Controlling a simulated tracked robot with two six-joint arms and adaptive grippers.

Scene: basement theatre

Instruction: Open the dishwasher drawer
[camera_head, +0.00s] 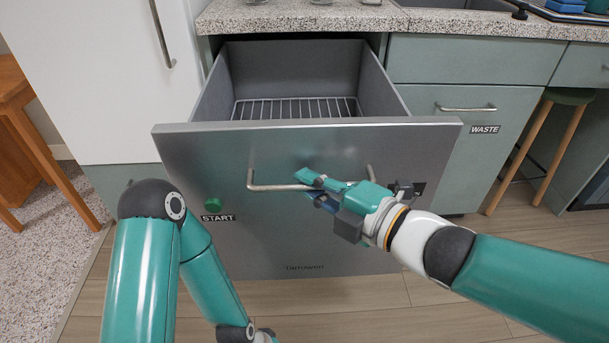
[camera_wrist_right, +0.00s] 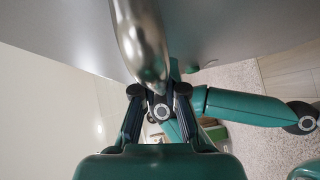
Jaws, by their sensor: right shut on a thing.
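The dishwasher drawer (camera_head: 300,225) stands pulled out from under the counter, with its grey interior and a wire rack (camera_head: 297,108) showing. A bar handle (camera_head: 275,187) runs across its front. My right gripper (camera_head: 310,182) is shut on the handle near the middle of the bar. In the right wrist view the handle (camera_wrist_right: 142,40) lies between the fingers of the gripper (camera_wrist_right: 158,95). My left arm hangs at the lower left in the head view; its gripper is out of frame.
A green button (camera_head: 213,204) with a START label is on the drawer front. A speckled counter (camera_head: 300,18) lies above. A WASTE cabinet (camera_head: 455,140) and a stool (camera_head: 545,140) stand to the right, a white door (camera_head: 95,75) to the left. The wooden floor in front is clear.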

